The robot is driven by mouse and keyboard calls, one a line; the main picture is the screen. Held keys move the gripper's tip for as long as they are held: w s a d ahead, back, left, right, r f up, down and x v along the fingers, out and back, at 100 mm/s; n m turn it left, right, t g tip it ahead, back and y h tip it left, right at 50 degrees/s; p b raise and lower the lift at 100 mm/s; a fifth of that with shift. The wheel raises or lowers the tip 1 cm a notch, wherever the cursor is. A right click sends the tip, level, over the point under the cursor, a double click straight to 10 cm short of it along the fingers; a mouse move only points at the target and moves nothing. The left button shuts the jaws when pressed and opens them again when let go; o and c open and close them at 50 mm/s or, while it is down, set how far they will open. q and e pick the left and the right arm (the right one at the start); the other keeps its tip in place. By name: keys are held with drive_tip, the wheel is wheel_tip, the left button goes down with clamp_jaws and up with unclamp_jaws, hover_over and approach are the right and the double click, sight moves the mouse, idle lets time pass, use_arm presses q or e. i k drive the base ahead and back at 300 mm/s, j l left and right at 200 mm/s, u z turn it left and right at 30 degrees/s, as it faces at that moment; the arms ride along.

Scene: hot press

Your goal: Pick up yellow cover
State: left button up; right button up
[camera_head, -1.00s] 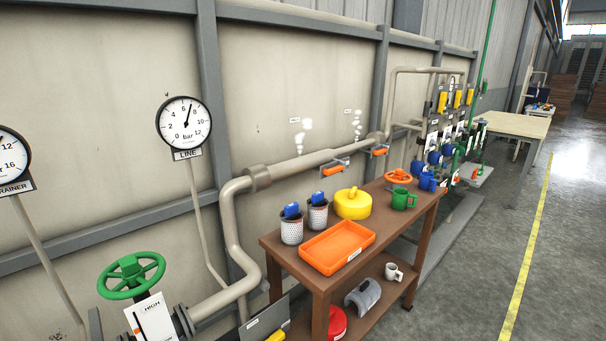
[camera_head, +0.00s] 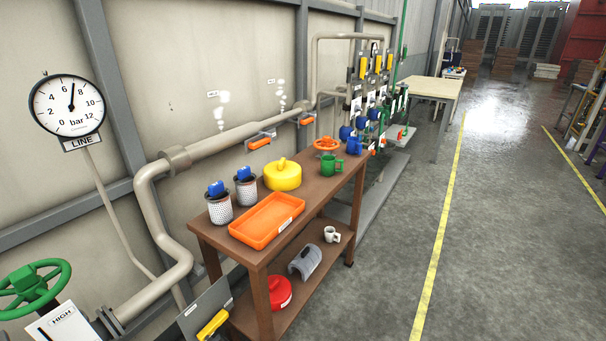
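The yellow cover (camera_head: 283,176) is a round lid with a knob on top. It sits on the upper top of the brown table (camera_head: 345,185), toward the wall side, behind the orange tray (camera_head: 267,220) and to the right of two perforated canisters. Nothing covers it from this view. Neither of my grippers shows in the head view.
Perforated canisters with blue tops (camera_head: 219,204) stand left of the cover. A green mug (camera_head: 328,166) and an orange handwheel (camera_head: 326,144) are farther along the table. The lower shelf holds a red lid (camera_head: 279,292), a grey half-shell (camera_head: 305,262) and a white mug (camera_head: 331,234). The floor (camera_head: 400,250) at right is clear.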

sight(283, 175)
drive_tip(key=i+l, duration=0.8)
drive_tip(key=l, duration=0.2)
drive_tip(key=k+l+z, duration=0.05)
